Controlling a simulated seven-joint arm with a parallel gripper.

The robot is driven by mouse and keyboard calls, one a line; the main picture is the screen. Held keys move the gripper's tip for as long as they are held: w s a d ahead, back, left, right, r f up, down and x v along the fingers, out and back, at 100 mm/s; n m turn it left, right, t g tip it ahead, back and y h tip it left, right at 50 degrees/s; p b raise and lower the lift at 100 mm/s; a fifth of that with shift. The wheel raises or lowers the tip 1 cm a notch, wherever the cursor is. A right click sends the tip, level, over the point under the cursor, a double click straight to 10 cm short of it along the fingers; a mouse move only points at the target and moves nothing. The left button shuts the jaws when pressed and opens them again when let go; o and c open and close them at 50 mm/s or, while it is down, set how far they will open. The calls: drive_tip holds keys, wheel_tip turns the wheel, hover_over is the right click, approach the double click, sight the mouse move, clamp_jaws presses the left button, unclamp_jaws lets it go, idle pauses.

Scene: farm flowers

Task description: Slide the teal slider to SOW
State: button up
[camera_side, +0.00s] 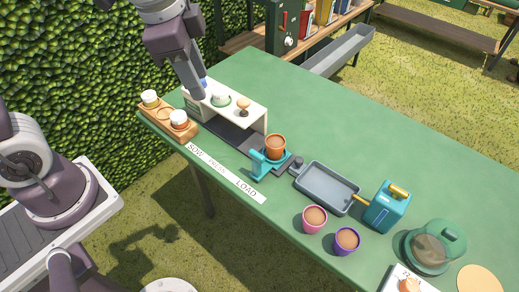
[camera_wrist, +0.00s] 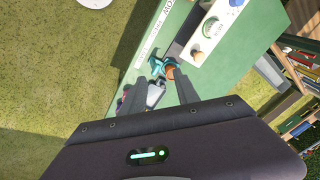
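The teal slider (camera_side: 262,166) sits at the LOAD end of its dark track (camera_side: 232,138), with a terracotta pot of soil (camera_side: 275,146) on it. The label strip (camera_side: 226,173) reads SOW, PRESS, LOAD along the table's front edge; SOW is at the far left. In the wrist view the slider (camera_wrist: 159,66) and pot (camera_wrist: 171,72) show beyond my fingertips. My gripper (camera_wrist: 157,79) is open and empty. In the side view my gripper (camera_side: 198,94) hangs above the left end of the white press housing (camera_side: 245,107), away from the slider.
A wooden tray (camera_side: 157,115) with jars stands left of the housing. Right of the slider are a grey tray (camera_side: 326,188), a pink pot (camera_side: 314,219), a purple pot (camera_side: 346,241) and a teal can (camera_side: 387,207). The housing has knobs on top. The table's back is clear.

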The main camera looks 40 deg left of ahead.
drive_tip(key=w+d+f+m+g, duration=0.1)
drive_tip(key=w+d+f+m, duration=0.15)
drive_tip(key=w+f, duration=0.2)
drive_tip(key=m+g, duration=0.2)
drive_tip(key=m, duration=0.4)
hover_over(257, 153)
wheel_tip(257, 153, down, 10)
drive_tip(key=shift+s+a+f, duration=0.1)
wheel_tip(257, 153, down, 8)
drive_tip(key=shift+r, duration=0.15)
clamp_jaws()
